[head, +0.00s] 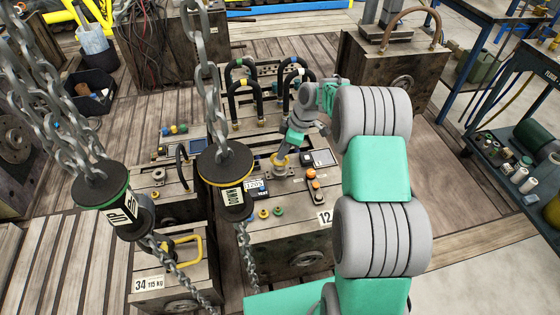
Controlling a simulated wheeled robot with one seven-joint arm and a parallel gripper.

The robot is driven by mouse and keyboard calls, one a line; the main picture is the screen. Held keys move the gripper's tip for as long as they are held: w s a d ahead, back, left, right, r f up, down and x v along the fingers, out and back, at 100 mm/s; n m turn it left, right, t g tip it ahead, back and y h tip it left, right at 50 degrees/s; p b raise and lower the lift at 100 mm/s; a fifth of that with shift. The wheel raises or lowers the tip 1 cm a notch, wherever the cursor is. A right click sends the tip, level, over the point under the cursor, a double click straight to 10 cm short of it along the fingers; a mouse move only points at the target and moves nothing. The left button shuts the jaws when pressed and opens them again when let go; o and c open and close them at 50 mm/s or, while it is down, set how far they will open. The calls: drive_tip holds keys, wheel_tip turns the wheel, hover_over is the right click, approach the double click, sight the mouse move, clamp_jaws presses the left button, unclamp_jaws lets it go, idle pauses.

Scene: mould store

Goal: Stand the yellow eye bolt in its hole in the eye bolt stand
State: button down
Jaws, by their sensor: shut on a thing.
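My gripper (285,153) reaches down from the upper right onto the block marked 12 and is shut on the yellow eye bolt (280,161). The bolt's yellow ring shows just below the fingers, over a small grey round piece (282,174) on the block top. I cannot tell whether that piece is the eye bolt stand, nor whether the bolt's shank is in a hole or just above it. The contact is too small to see.
Hanging chains carry a DOWN weight (226,168) left of my gripper and an UP weight (112,200) farther left. Dark hose loops (243,98) stand behind. Orange knobs (313,184) and a small display (256,187) sit close by on the block.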

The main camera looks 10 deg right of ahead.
drive_tip(key=shift+r+p, duration=1)
drive_tip(key=shift+r, duration=1.15)
